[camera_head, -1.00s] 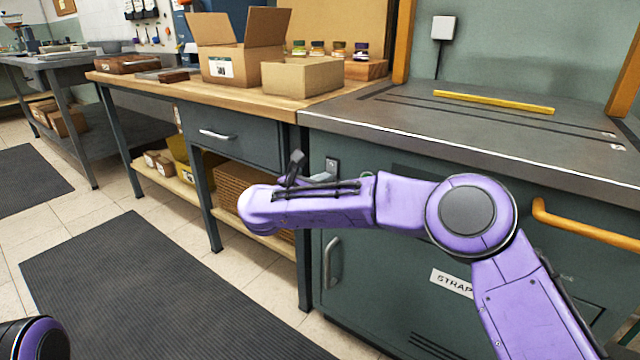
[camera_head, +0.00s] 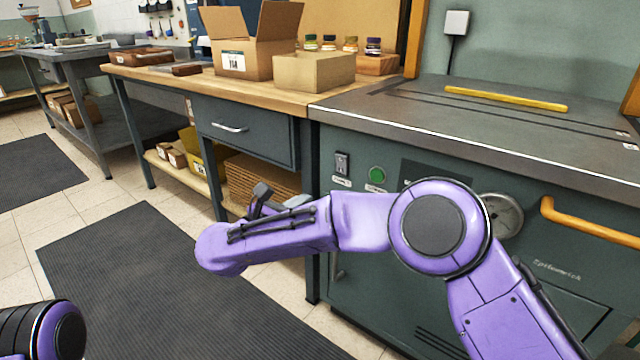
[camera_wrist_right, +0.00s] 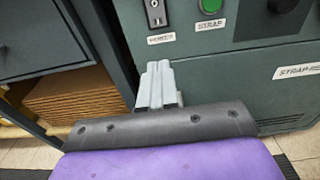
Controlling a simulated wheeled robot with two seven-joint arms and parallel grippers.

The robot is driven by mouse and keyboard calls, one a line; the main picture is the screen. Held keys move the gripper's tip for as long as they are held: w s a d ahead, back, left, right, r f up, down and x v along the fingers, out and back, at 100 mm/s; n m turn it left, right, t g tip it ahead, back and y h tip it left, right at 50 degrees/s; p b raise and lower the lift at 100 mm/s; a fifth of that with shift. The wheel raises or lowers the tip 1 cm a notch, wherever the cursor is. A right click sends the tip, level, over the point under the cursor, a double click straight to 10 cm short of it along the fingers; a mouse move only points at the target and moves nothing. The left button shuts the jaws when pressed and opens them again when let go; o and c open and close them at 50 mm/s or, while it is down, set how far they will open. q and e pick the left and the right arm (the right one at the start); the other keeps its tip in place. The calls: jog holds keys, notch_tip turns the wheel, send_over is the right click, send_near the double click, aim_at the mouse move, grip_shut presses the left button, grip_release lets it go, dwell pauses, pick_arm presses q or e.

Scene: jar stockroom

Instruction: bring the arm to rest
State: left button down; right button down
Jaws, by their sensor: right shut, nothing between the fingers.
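My right arm comes in from the lower right of the head view, with its round purple elbow in front of the machine. Its forearm reaches left and slightly down, over the floor mat. The small grey and dark right gripper (camera_head: 263,192) sticks up behind the forearm, partly hidden by it. In the right wrist view its grey fingers (camera_wrist_right: 157,87) are together with nothing between them, in front of the machine and a shelf. The left gripper is out of sight; only a rounded purple part of my left arm shows at the lower left.
A green strapping machine (camera_head: 460,110) stands close behind my right arm, with an orange handle (camera_head: 585,224) on its front. A dark mat (camera_head: 150,290) lies on clear floor.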

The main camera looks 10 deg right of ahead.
jog(key=shift+f+v, duration=0.2)
jog(key=shift+v, duration=0.95)
